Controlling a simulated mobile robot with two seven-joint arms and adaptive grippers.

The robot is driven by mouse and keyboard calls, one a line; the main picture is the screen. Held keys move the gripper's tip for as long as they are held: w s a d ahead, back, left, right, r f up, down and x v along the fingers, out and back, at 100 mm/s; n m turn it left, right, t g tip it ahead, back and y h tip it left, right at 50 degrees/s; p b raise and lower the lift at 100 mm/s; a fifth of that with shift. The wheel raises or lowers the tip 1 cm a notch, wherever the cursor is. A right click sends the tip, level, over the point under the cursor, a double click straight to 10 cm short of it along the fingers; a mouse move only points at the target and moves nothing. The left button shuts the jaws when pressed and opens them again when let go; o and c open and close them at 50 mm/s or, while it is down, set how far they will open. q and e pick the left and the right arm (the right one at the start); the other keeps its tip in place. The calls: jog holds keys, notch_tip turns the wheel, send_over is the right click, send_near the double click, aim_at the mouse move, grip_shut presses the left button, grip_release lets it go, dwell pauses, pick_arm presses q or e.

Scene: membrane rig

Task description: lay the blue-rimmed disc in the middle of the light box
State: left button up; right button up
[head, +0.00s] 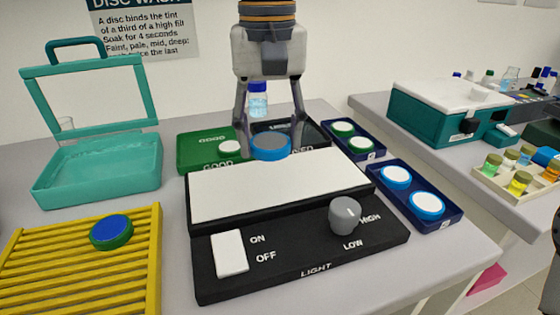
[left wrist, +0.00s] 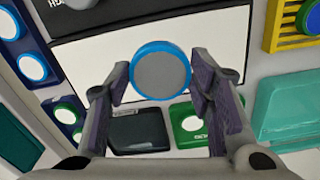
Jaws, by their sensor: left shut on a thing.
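The blue-rimmed disc (head: 271,147) has a grey face and is held between the fingers of my left gripper (head: 271,150). In the left wrist view the disc (left wrist: 160,72) sits between the two fingertips, its face towards the camera. The light box (head: 280,190) has a bare white panel and a black front with a switch (head: 229,252) and a knob (head: 345,215). In the head view the disc is at the panel's back edge; in the left wrist view it overlaps the white panel (left wrist: 222,45). The disc's exact height above the box cannot be told.
Behind the box are a green tray (head: 190,160) with a pale disc and a dark tray (head: 318,133). Navy trays (head: 376,172) with discs stand right. A yellow rack (head: 50,265) with a blue-and-green disc and a teal open container (head: 95,190) stand left.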

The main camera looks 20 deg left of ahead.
aim_at(278, 179)
pick_arm(q)
jog(key=w+f, duration=0.1)
jog(key=f, duration=0.1)
jog(key=w+f, duration=0.1)
jog(key=f, duration=0.1)
jog(key=w+f, duration=0.1)
jog(key=f, duration=0.1)
jog(key=shift+w+f, duration=0.15)
jog(key=shift+f, duration=0.4)
jog(key=shift+f, duration=0.1)
jog(key=o, duration=1.1)
jog(key=shift+f, duration=0.1)
jog(key=shift+c, duration=0.2)
notch_tip(278, 179, up, 12)
jog(key=shift+r+b, duration=0.2)
jog(key=shift+b, duration=0.25)
